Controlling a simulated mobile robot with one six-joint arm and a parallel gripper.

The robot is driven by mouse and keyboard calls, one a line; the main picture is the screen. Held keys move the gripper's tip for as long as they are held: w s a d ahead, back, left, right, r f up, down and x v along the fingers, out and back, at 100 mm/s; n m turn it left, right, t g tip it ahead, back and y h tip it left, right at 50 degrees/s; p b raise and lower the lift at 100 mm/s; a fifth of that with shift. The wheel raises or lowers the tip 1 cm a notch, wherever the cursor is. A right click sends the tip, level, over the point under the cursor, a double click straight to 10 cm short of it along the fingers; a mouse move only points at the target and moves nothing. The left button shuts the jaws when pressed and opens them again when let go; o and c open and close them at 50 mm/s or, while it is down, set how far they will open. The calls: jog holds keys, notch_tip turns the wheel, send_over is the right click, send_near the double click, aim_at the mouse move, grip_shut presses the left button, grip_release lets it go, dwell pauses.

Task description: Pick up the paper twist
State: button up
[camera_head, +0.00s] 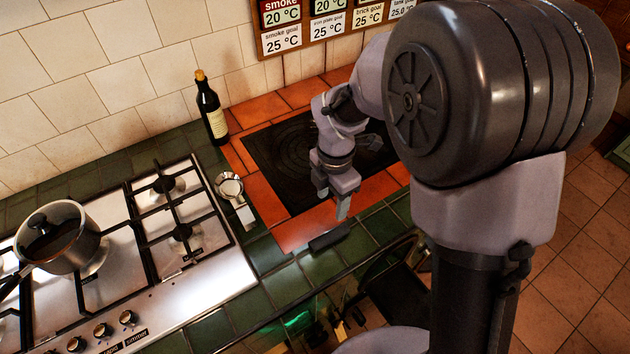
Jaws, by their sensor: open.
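I cannot make out a paper twist with certainty in the head view. My gripper (333,200) points down over the front part of the orange tiled hearth (268,202), near the front edge of the black plate (268,157). Its jaws are open and I see nothing between them. A small dark block (329,238) lies at the hearth's front edge, just below my gripper in the picture. A small greyish shape (372,141) shows on the black plate behind my gripper, partly hidden by my arm; I cannot tell what it is.
A dark bottle (212,112) stands at the back, left of the plate. A small metal pan with pale contents (229,186) sits left of the hearth. A gas hob (205,262) with a pot (60,240) fills the left. My arm hides much of the right.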

jog(key=b, duration=0.4)
send_over(330, 235)
jog(key=f, duration=1)
jog(key=shift+s+d+f, duration=0.15)
jog(key=shift+d+f, duration=0.15)
jog(key=shift+f, duration=0.05)
jog(key=f+b, duration=0.2)
jog(key=f, duration=0.1)
jog(key=f+b, duration=0.1)
jog(key=f, duration=0.1)
jog(key=shift+a+f, duration=0.25)
jog(key=shift+a, duration=0.1)
jog(key=shift+r, duration=0.2)
jog(key=shift+c, duration=0.8)
grip_shut()
